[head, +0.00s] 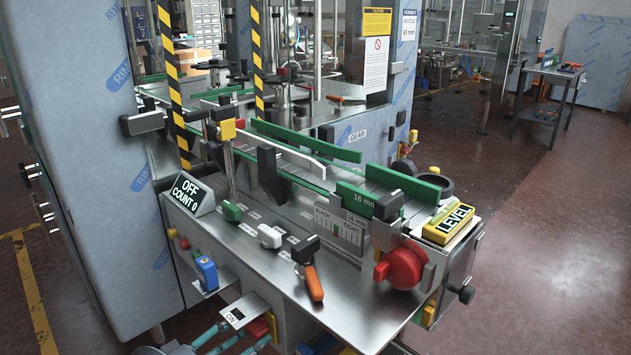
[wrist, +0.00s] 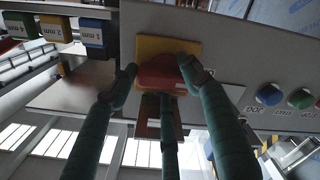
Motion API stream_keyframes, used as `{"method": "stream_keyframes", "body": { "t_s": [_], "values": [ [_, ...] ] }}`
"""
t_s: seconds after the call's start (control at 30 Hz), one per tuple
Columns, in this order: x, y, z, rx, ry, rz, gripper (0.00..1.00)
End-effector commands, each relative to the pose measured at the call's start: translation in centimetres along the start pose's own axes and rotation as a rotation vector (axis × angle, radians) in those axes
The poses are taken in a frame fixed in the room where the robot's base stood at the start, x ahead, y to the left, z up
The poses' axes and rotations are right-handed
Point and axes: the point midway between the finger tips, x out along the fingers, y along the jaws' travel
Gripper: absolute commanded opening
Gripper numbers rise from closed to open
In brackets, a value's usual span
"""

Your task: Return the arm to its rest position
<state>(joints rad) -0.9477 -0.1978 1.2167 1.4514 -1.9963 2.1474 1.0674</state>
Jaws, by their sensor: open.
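My gripper (head: 238,338) has teal fingers and shows at the bottom edge of the head view, low in front of the machine's steel bench. In the wrist view my gripper (wrist: 160,78) is open, its fingers spread around a red switch knob (wrist: 160,72) on a yellow plate (wrist: 165,46). I cannot tell whether any finger touches the knob. In the head view the red knob (head: 258,328) is partly hidden beside a small "ON" label (head: 236,316). The display (head: 190,194) reads "OFF COUNT 0". Most of my arm is out of view.
The bench edge (head: 290,318) overhangs near my gripper. A blue box (head: 206,272) juts from the front panel. Open floor (head: 540,240) lies to the right.

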Motion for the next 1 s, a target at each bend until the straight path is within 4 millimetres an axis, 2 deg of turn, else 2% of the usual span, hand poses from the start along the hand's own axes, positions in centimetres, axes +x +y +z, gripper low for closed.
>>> {"method": "stream_keyframes", "body": {
  "t_s": [0.2,0.4,1.0],
  "values": [
    [-0.02,-0.24,0.23,0.224,0.001,-0.001,0.48],
    [-0.01,-0.23,0.17,0.335,0.001,-0.002,0.48],
    [-0.02,-0.16,0.16,0.359,0.001,-0.001,0.48]
  ]
}}
